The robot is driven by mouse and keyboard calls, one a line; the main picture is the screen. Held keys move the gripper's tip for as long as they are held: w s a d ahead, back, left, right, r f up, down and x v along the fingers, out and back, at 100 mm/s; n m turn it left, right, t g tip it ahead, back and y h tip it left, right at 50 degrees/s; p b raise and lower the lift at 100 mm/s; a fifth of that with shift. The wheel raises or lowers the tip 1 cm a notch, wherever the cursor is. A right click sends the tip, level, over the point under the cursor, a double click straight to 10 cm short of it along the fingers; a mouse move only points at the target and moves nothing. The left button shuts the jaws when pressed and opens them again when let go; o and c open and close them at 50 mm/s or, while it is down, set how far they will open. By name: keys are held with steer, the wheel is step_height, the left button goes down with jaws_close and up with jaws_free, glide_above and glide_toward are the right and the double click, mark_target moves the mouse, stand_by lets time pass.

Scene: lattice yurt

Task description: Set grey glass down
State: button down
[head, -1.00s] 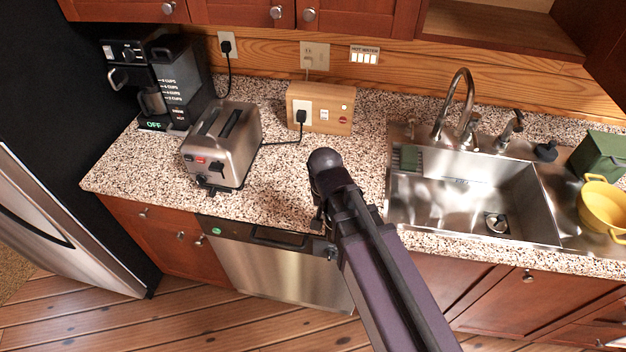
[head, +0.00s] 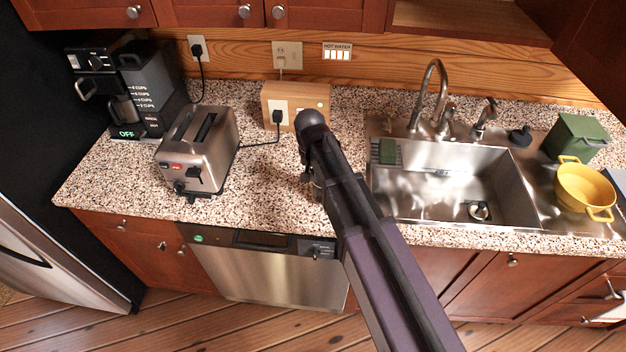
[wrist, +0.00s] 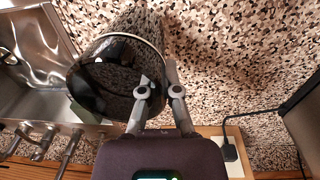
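The grey glass (wrist: 118,72) is dark and see-through and fills the upper left middle of the wrist view, over the speckled counter. My gripper (wrist: 160,76) is shut on its wall near the rim, one finger overlapping the glass and the other along its outer side. I cannot tell whether the glass base touches the counter. In the head view my arm reaches over the counter (head: 255,185) between toaster and sink; it hides the glass and most of the gripper.
The steel sink (head: 455,185) is right of my arm, with a tap (head: 432,95). The toaster (head: 198,150) and coffee maker (head: 130,90) stand left. A wooden outlet box (head: 292,103) is behind. A yellow pot (head: 584,186) and green box (head: 577,137) are far right. Counter near the toaster is clear.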

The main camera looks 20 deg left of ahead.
steer(key=shift+w, duration=0.1)
steer(key=shift+w+a, duration=0.1)
steer(key=shift+w, duration=0.15)
steer(key=shift+w+f+b, duration=0.3)
steer(key=shift+f+b, duration=1.55)
steer(key=shift+f, duration=0.2)
steer(key=c, duration=0.8)
jaws_free()
steer(key=shift+r, duration=0.2)
step_height(320, 180, up, 12)
steer(key=p, duration=1.2)
steer(key=shift+a, duration=0.35)
